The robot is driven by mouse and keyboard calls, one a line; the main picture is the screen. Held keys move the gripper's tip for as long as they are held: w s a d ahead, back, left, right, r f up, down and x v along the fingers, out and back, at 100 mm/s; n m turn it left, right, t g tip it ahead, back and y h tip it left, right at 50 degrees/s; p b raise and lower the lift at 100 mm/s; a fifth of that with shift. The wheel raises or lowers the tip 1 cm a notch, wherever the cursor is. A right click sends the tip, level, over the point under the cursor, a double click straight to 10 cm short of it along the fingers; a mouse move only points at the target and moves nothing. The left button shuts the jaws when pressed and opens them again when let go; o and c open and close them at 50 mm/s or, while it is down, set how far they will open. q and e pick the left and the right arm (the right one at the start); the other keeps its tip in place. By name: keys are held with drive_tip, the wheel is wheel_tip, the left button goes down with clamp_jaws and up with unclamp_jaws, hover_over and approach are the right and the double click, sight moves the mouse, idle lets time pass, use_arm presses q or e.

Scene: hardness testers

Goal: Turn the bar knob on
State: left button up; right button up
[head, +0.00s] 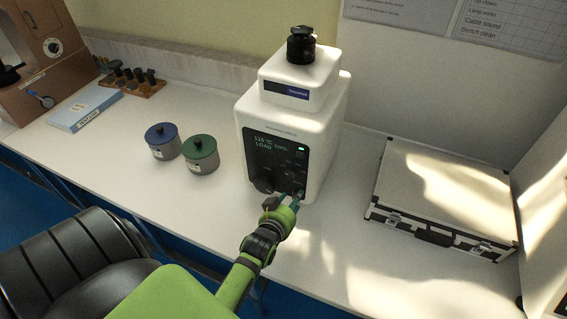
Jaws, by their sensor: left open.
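The white hardness tester (320,115) stands upright on the bench at the middle. Its dark front panel (270,151) has a lit display with text including "LOAD". A dark round knob (263,185) sits at the panel's lower left. Another small control at the panel's lower right is mostly hidden by my gripper, and I cannot tell the bar knob's shape or angle there. My left gripper (284,198) is open at the lower edge of the panel, its fingers pointing at the tester. I cannot tell whether a finger touches it. My right gripper is not in view.
A green-lidded pot (201,154) and a blue-lidded pot (162,141) stand left of the tester. A blue-and-white box (86,108) and a wooden tool rack (134,84) lie further left. A silver case (443,195) lies at right. A black chair (60,262) is in front.

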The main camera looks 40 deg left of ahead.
use_arm(q)
drive_tip(key=v, duration=1)
drive_tip(key=shift+w, duration=0.1)
